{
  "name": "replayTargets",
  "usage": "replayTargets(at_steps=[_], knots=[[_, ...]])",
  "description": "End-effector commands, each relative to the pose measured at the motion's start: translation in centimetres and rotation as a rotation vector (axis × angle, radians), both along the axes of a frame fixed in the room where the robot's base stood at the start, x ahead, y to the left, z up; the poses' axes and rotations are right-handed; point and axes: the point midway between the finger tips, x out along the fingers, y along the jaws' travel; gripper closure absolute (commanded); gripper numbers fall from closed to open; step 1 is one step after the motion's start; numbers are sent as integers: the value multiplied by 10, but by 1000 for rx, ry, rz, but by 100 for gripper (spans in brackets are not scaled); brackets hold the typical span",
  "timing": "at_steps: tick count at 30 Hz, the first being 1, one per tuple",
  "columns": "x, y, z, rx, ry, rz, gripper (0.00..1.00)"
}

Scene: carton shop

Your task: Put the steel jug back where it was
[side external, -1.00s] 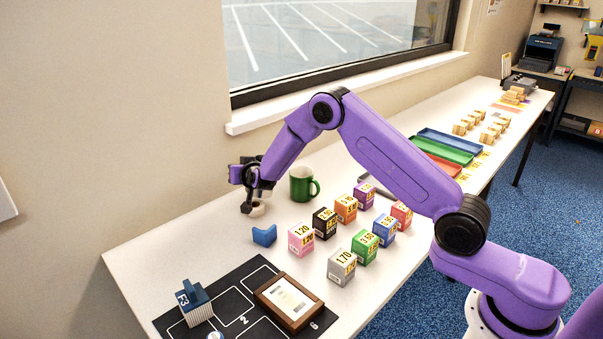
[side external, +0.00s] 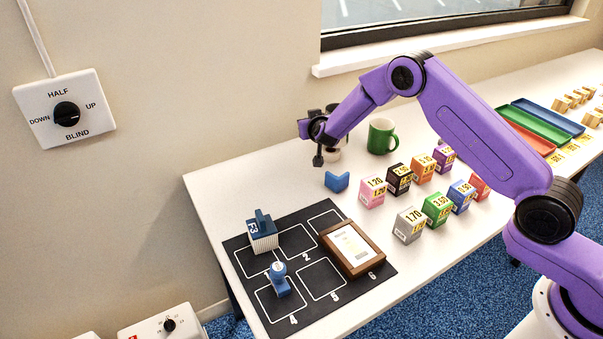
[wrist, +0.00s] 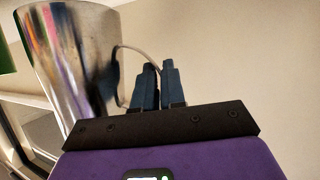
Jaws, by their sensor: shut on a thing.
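The steel jug (wrist: 68,65) is large in the wrist view, shiny and tilted a little, with a thin wire handle on its right side. My gripper (wrist: 158,76) is shut on that handle, its dark fingers close together. In the side external view my gripper (side external: 318,158) is over the white table's far left part, near the wall. There the jug is mostly hidden behind it; a small pale part (side external: 333,155) shows beside the fingers. I cannot tell whether the jug touches the table.
A green mug (side external: 381,136) stands right of my gripper, and a blue V-shaped block (side external: 337,181) in front. Several priced cartons (side external: 409,222) stand further right. A black numbered mat (side external: 322,283) holds a wooden frame (side external: 352,247) and blue items. A blind switch (side external: 65,113) is on the wall.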

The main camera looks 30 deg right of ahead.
Motion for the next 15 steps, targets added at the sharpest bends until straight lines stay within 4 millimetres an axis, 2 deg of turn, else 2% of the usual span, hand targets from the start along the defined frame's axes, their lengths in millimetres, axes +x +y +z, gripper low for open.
replayTargets(at_steps=[8,15], knots=[[-42,50,30,-3,-3,166,100],[-99,96,55,-5,-4,358,100]])
